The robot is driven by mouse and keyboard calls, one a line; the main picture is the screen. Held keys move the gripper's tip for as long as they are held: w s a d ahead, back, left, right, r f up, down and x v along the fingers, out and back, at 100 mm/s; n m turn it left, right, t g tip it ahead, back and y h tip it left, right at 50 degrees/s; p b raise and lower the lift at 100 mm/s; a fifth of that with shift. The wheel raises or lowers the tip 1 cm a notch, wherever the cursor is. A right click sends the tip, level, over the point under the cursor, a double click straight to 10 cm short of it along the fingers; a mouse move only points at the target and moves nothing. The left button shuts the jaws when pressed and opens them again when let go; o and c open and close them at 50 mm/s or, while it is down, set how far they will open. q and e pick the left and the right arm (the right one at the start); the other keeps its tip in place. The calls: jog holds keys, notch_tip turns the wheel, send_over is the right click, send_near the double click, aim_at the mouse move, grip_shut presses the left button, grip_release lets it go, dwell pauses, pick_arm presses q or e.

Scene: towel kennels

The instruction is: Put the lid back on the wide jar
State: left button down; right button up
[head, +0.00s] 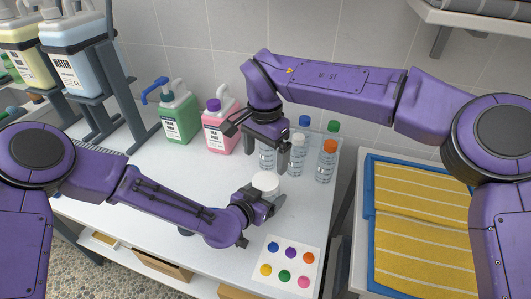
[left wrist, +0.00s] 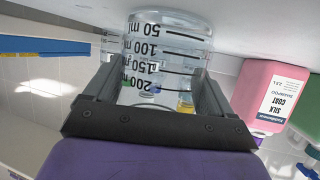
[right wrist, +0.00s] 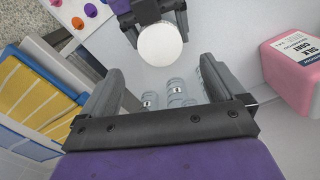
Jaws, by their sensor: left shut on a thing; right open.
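The wide jar is clear with black millilitre marks, best seen in the left wrist view (left wrist: 165,45). My left gripper (head: 262,198) is shut around its side, and the jar stands upright on the white table. A white round lid (head: 265,181) shows on top of the jar; it is a plain white disc in the right wrist view (right wrist: 160,45). I cannot tell whether it is fully seated. My right gripper (head: 258,142) is open and empty, above and behind the jar, with its fingers apart from the lid.
Several clear bottles with coloured caps (head: 328,160) stand behind the jar. Green (head: 178,118) and pink (head: 218,130) jugs stand at the back. A card of coloured dots (head: 287,262) lies in front. Yellow towels (head: 420,255) lie at the right. The table's left part is fairly clear.

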aim_at(265, 181)
jog(key=shift+f, duration=0.1)
notch_tip(265, 181, down, 8)
jog(key=shift+r, duration=0.1)
dwell(0.3)
jog(key=c, duration=1.1)
jog(key=m, duration=0.6)
jog(key=shift+m, duration=0.3)
jog(key=o, duration=1.2)
jog(key=shift+s, duration=0.1)
jog(key=shift+c, duration=0.2)
jog(key=shift+r, duration=2.25)
